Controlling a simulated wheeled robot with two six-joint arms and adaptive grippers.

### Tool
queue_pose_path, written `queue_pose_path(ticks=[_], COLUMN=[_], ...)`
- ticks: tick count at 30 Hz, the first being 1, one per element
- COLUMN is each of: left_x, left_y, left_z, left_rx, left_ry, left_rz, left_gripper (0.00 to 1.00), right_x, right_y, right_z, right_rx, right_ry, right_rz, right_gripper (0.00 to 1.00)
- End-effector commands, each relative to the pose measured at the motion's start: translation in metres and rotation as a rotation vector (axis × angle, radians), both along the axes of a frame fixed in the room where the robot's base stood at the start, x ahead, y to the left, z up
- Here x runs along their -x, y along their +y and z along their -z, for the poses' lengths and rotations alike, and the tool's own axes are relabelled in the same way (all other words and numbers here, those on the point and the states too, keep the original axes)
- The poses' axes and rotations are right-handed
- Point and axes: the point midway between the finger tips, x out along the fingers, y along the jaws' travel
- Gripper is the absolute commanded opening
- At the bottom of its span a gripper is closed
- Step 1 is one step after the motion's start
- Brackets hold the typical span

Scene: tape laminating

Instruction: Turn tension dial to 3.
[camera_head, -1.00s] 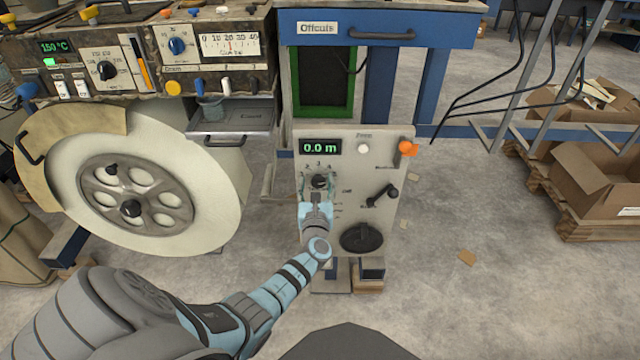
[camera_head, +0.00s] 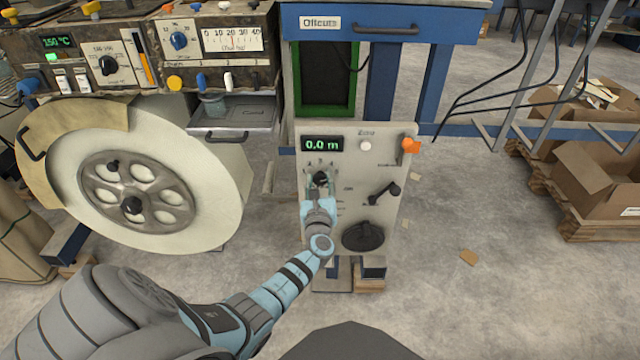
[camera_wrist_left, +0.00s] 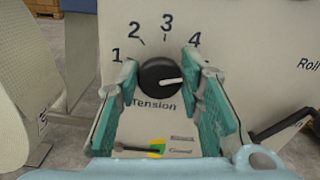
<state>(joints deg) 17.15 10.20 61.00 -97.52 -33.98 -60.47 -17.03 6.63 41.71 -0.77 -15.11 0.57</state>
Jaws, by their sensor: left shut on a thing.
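The black tension dial (camera_head: 320,178) is on the light grey panel (camera_head: 375,150), left of centre and below the green 0.0 m display (camera_head: 322,144). In the left wrist view the dial (camera_wrist_left: 158,77) stands between the two green-padded fingers of my left gripper (camera_wrist_left: 162,76), which is shut on it. The numbers 1 to 4 arc above the dial. Its white mark points right, clockwise past the 4, towards the right finger, which hides any print there. My left gripper also shows in the head view (camera_head: 320,187). My right gripper is not in view.
A large white roll (camera_head: 215,190) stands to the left. The blue Offcuts table (camera_head: 380,25) is behind.

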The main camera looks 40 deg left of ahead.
Motion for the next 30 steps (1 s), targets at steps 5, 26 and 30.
queue_pose_path(ticks=[5, 26, 30], left_x=[0.0, 0.002, 0.002], left_y=[0.0, 0.002, 0.002], left_z=[0.004, 0.006, 0.006], left_rx=[0.113, 0.642, 0.742], left_ry=[-0.085, -0.487, -0.562], left_rz=[0.002, 0.002, 0.002], left_gripper=[0.06, 0.06, 0.06], right_x=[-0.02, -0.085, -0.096], right_y=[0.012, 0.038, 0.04], right_z=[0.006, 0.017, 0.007], right_rx=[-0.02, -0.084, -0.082], right_ry=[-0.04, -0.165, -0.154], right_rz=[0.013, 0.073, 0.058], right_gripper=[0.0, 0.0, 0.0])
